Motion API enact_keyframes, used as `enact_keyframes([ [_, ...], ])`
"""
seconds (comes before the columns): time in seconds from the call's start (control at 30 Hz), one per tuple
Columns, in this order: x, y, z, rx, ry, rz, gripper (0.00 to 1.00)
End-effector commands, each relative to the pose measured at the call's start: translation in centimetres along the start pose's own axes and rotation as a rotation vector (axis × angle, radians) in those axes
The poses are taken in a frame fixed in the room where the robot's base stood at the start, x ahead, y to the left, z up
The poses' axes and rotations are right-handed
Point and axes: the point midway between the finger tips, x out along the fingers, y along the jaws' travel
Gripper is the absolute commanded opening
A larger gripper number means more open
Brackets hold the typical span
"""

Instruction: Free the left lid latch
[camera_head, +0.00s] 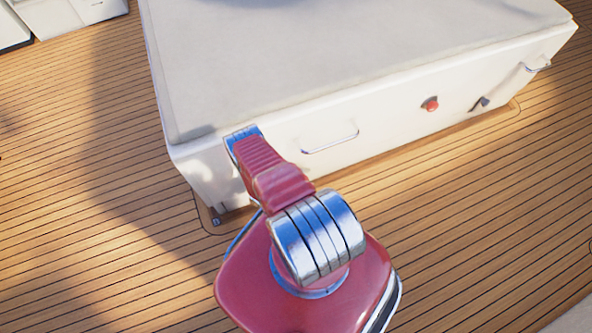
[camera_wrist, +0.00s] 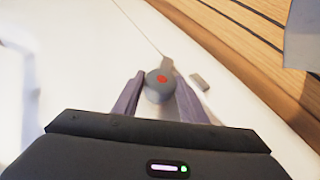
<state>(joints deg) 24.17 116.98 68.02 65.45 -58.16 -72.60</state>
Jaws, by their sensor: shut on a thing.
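In the wrist view, the left lid latch (camera_wrist: 159,92) is a round dark grey knob with a red centre mark and a short grey tab at its far side. My gripper (camera_wrist: 160,82) has one finger on each side of the knob and is shut on it. A small grey piece (camera_wrist: 200,82) sits on the white surface just right of the fingers. In the head view my red arm hides the gripper and this latch.
The white hatch box (camera_head: 350,50) stands on a planked wooden deck (camera_head: 100,180). Its front carries a metal handle (camera_head: 330,143), a red knob (camera_head: 431,104), a dark latch (camera_head: 481,103) and another handle (camera_head: 538,67) at far right. Open deck lies in front.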

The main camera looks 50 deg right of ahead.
Motion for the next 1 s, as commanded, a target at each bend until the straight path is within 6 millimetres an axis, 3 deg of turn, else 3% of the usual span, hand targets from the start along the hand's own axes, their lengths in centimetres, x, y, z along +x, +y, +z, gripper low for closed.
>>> enact_keyframes([
  [0.17, 0.0, -0.3, -0.2, -0.004, 0.006, -0.010, 0.16],
  [0.2, 0.0, -0.3, -0.2, -0.004, 0.006, -0.010, 0.40],
  [0.43, 0.0, -0.2, -0.1, -0.002, 0.004, -0.007, 0.56],
  [0.77, -0.2, -0.1, -0.1, -0.001, 0.002, -0.005, 0.56],
  [1.0, -2.2, -0.1, -0.1, -0.004, 0.004, -0.006, 0.56],
])
